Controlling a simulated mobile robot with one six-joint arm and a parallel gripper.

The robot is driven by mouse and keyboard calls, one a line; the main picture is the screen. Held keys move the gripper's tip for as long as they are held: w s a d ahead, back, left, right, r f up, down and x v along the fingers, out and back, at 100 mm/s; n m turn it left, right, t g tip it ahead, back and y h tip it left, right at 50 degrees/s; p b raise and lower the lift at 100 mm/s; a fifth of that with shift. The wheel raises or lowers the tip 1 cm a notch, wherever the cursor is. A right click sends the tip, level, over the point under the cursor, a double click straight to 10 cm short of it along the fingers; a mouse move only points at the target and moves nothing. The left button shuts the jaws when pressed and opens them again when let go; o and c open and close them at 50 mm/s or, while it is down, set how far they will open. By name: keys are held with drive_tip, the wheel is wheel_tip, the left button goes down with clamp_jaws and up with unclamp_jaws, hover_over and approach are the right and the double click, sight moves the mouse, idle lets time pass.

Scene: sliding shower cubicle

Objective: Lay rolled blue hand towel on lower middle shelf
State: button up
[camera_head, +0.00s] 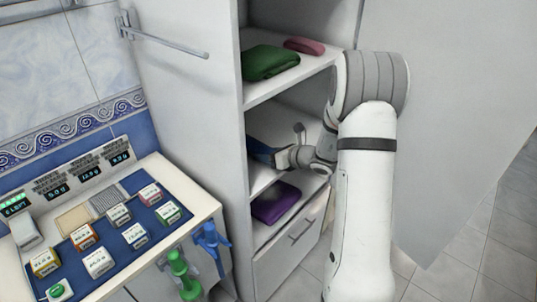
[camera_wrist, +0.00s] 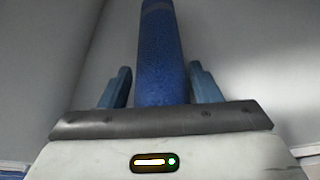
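The rolled blue towel (camera_wrist: 161,60) lies lengthwise between my fingers in the wrist view, pointing away from the palm. My gripper (camera_wrist: 160,88) has a blue finger on each side of it, with a narrow gap showing on both sides, so it looks open around the towel. In the head view my gripper (camera_head: 268,152) reaches into the middle visible compartment, above its shelf board (camera_head: 262,177). Blue shows at its end there, but towel and fingers are hard to tell apart. Whether the towel rests on the board cannot be seen.
A green towel (camera_head: 270,62) and a pink one (camera_head: 304,46) lie on the shelf above. A purple towel (camera_head: 276,202) lies on the shelf below, over a drawer (camera_head: 290,245). The cabinet's left side wall (camera_head: 205,120) is close to my gripper. A counter with small boxes (camera_head: 98,262) stands left.

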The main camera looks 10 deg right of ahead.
drive_tip(key=o, duration=0.3)
drive_tip(key=shift+r, duration=0.25)
drive_tip(key=v, duration=1.1)
drive_tip(key=s+a+r+n+g+h, duration=0.1)
drive_tip(key=s+a+r+n+g, duration=0.1)
drive_tip(key=s+a+n+g, duration=0.35)
drive_tip(key=s+a+r+n+g, duration=0.25)
drive_tip(key=s+a+n, duration=0.35)
drive_tip(key=s+n, duration=0.35)
drive_tip(key=s+d+r+n+h, duration=0.1)
drive_tip(key=s+d+n+h, duration=0.1)
drive_tip(key=s+n+h, duration=0.2)
drive_tip(key=s+d+r+n+h, duration=0.2)
drive_tip(key=s+n+h, duration=0.2)
drive_tip(key=s+n, duration=0.3)
drive_tip(key=n, duration=0.4)
drive_tip(key=shift+s+n+t+b, duration=0.2)
drive_tip(key=shift+n+t+b, duration=0.1)
drive_tip(key=shift+b, duration=0.05)
